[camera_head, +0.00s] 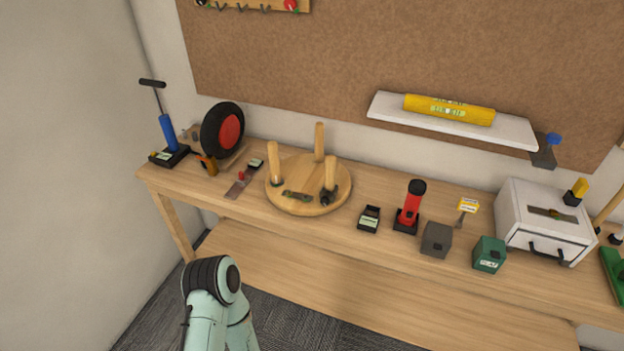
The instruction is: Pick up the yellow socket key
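No thing in view is clearly a yellow socket key. Several yellow things show in the head view. A small yellow-orange and black piece (208,165) lies by the wheel at the bench's left end. A yellow and black piece (576,192) is on top of the white drawer box at the right. A scraper-like tool with a yellow and white top (468,206) is near the box. Each is too small to name surely. A pale green arm link of mine shows at the bottom left. Neither gripper is in view.
A wooden bench (390,248) runs along the wall. It holds a black wheel (222,130), a round stool top with upright legs (300,206), a red tool (410,206), dark blocks and a white drawer box (530,232). A white shelf (384,110) with a yellow roll-like thing (450,109) hangs above.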

